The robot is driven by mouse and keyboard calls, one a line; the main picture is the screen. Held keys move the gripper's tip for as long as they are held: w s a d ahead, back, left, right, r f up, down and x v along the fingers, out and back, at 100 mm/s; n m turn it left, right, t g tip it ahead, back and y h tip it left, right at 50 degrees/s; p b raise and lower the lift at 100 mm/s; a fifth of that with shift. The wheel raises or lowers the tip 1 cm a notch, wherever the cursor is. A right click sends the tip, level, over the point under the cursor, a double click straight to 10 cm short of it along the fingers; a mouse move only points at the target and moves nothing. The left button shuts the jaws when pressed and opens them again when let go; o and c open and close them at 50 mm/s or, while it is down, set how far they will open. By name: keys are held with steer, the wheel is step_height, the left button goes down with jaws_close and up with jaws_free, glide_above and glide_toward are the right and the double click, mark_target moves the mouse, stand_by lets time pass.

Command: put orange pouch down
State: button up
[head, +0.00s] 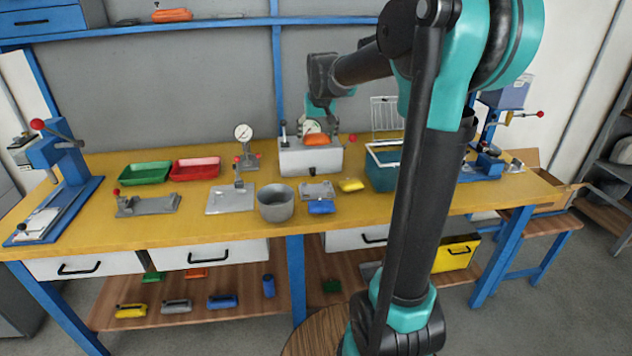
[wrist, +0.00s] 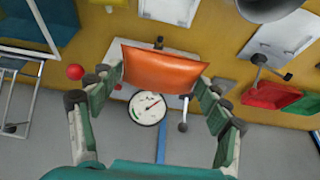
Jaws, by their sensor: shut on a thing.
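The orange pouch (wrist: 160,68) is between the fingers of my gripper (wrist: 158,85) in the wrist view, with a finger at each end of it. My gripper is shut on it. In the head view the orange pouch (head: 317,139) shows in front of the round gauge (head: 311,127) on the white box-shaped device (head: 310,160).
The yellow bench (head: 150,222) holds a grey pot (head: 276,203), a blue pouch (head: 322,207), a yellow pouch (head: 351,185), a red tray (head: 196,168), a green tray (head: 145,173) and a teal basket (head: 382,176). Bare bench top shows along the front edge.

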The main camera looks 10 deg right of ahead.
step_height(320, 180, down, 17)
steer(key=shift+r, duration=0.1)
stand_by(0.3)
steer(key=shift+s+f, duration=0.1)
steer(key=shift+f, duration=0.45)
steer(key=o, duration=1)
steer(key=v, duration=1.3)
steer(key=s+d+f, duration=0.1)
steer(key=s+f, duration=0.3)
steer(key=s, duration=0.4)
steer(key=s+d+f, duration=0.1)
steer(key=s+f, duration=0.4)
steer(key=s, duration=0.4)
steer(key=s+d+f, duration=0.2)
steer(key=s+f, duration=0.2)
steer(key=s, duration=0.4)
steer(key=shift+s+f, duration=0.2)
steer(key=shift+f, duration=0.2)
